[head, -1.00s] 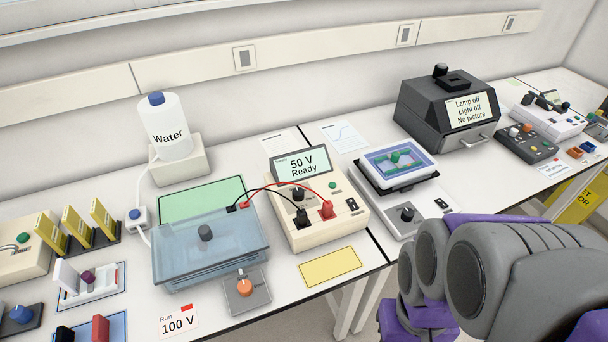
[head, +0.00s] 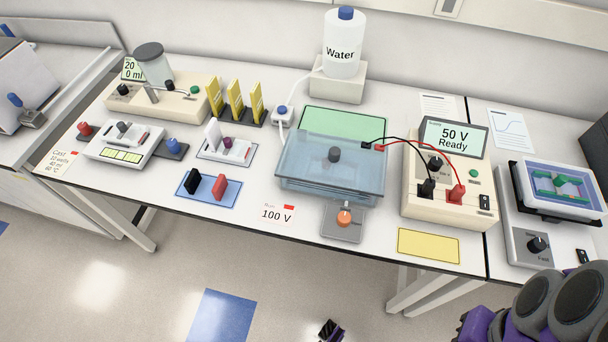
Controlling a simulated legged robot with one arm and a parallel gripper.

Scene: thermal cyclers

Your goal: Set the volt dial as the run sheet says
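The beige power supply (head: 412,198) stands on the bench right of centre, and its screen (head: 454,137) reads "50 V Ready". A black knob (head: 436,163) on its panel below the screen looks like the volt dial; its small label is too small to read. The run sheet (head: 277,214) is a white card at the bench's front edge and reads "Run 100 V". A small dark and purple part at the bottom edge, likely my gripper (head: 331,331), is over the floor, well apart from the dial. Its fingers are too cut off to judge.
Black and red leads run from the power supply to the clear blue tank (head: 300,172). An orange knob (head: 344,217) on a grey plate and a yellow pad (head: 428,245) lie along the front edge. A green button (head: 473,174) is near the dial.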

